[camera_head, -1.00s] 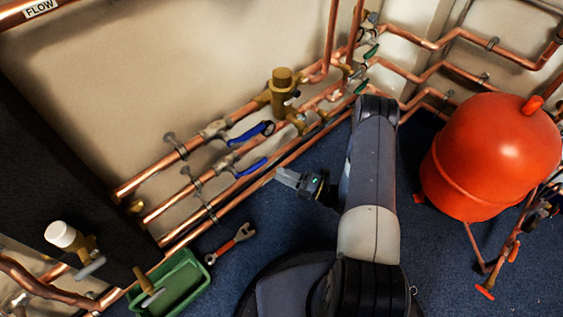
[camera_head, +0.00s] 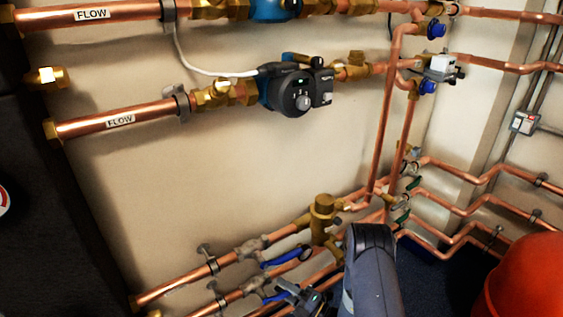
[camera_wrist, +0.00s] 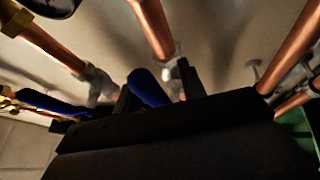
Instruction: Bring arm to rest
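My arm (camera_head: 370,265) rises from the bottom edge in the head view, with its upper link upright in front of the copper pipes. My gripper (camera_head: 306,299) is small at the bottom, to the left of the arm, in front of the lower pipes and blue valve handles. In the wrist view its two dark fingers (camera_wrist: 158,94) stand apart. A blue valve handle (camera_wrist: 150,86) shows in the gap beyond them. No object is seen held. The fingertips are too small to read in the head view, and my lower arm is out of frame.
Low copper pipes with valves and a blue handle (camera_head: 283,258) run along the wall. A black pump (camera_head: 296,90) sits on the upper pipes. A red tank (camera_head: 527,280) stands at the lower right. Blue floor (camera_head: 440,275) shows between arm and tank.

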